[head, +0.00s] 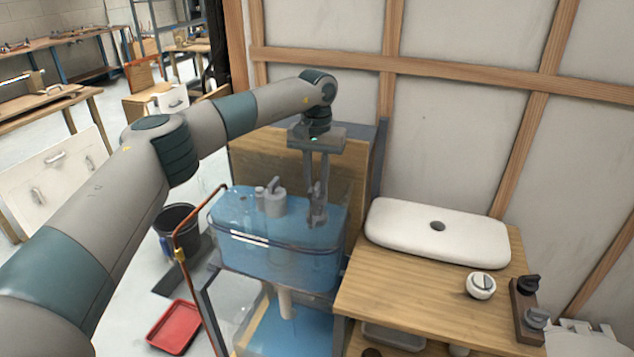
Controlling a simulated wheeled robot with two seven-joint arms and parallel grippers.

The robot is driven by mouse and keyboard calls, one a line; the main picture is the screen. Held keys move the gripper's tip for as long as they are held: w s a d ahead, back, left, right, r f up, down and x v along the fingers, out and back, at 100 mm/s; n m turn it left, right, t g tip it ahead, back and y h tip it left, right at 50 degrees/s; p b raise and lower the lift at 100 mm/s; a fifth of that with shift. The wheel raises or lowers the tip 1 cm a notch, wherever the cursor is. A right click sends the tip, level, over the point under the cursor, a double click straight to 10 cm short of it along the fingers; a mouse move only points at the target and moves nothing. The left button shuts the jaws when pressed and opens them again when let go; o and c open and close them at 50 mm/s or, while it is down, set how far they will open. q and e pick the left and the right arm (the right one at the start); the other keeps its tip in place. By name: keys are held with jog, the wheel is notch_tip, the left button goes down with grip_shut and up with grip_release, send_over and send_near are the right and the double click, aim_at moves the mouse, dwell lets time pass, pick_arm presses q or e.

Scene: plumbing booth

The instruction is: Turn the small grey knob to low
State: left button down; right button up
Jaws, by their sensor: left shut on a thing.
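A small grey knob (536,318) sits at the near end of a brown block on the right of the wooden counter. A black knob (528,284) sits at the block's far end. My left gripper (317,215) reaches down into the clear, blue tinted tank, well to the left of these knobs. Its fingers are shut on a slim grey fitting (319,191) at the tank's right side; the fingers hide much of it. The grey knob's setting marks are too small to read. My right gripper is out of view.
The clear tank (238,262) also holds a grey valve (274,202). A copper pipe (180,258) stands at its left. A white basin (385,222) and a round white dial (481,286) sit on the counter (400,290). A red tray (174,328) lies on the floor.

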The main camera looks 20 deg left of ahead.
aim_at(316, 186)
pick_arm(q)
jog(key=shift+w+a+r+m, duration=0.1)
jog(key=shift+r+m, duration=0.1)
jog(key=shift+m, duration=0.3)
jog(key=c, duration=1.8)
grip_release()
jog(key=shift+f, duration=0.1)
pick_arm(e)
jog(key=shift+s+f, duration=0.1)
